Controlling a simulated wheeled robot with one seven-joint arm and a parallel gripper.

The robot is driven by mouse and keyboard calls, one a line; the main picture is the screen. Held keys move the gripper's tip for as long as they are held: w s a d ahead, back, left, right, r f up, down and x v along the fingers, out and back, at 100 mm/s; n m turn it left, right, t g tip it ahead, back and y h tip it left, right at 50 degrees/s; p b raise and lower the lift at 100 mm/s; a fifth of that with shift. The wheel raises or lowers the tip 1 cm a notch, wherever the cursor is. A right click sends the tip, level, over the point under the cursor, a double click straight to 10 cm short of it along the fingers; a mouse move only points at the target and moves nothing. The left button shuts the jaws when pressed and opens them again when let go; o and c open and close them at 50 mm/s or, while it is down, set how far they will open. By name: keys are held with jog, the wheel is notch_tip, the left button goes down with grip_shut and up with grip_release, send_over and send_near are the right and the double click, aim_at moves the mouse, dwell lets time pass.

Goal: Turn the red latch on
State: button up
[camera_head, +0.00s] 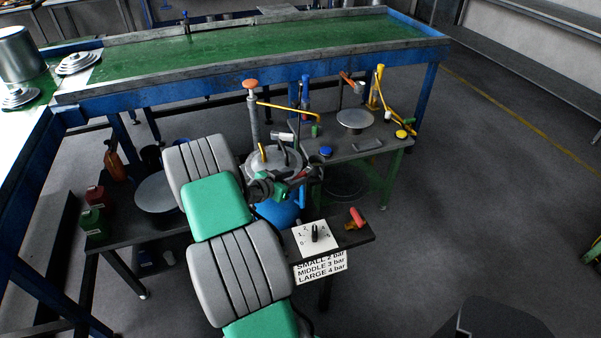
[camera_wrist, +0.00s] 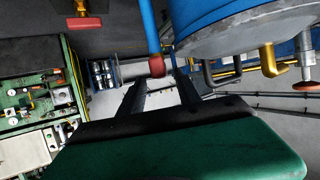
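A red piece (camera_wrist: 156,67) at the lower end of a blue rod shows in the wrist view, in line with the gap between my fingertips. I cannot tell whether the fingers touch it. In the head view a small red part (camera_head: 303,173) shows beside my gripper (camera_head: 290,187), in front of the grey-lidded pot (camera_head: 262,163). My gripper (camera_wrist: 158,82) is open, its two dark fingers apart. Another red handle (camera_head: 357,217) lies on the small dark table near a dial; a red handle with a brass stem (camera_wrist: 82,20) shows at the wrist view's top left. Which is the latch is unclear.
The blue vessel (camera_wrist: 235,25) fills the upper right of the wrist view, with a brass pipe (camera_wrist: 268,60) below it. A grey side table (camera_head: 368,147) with tools stands right of the pot. A dial plate (camera_head: 314,234) sits in front. Open floor lies at right.

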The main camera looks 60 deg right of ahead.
aim_at(300, 175)
jog(key=x, duration=0.3)
jog(key=shift+d+f, duration=0.15)
jog(key=shift+d, duration=0.15)
grip_shut()
dwell(0.3)
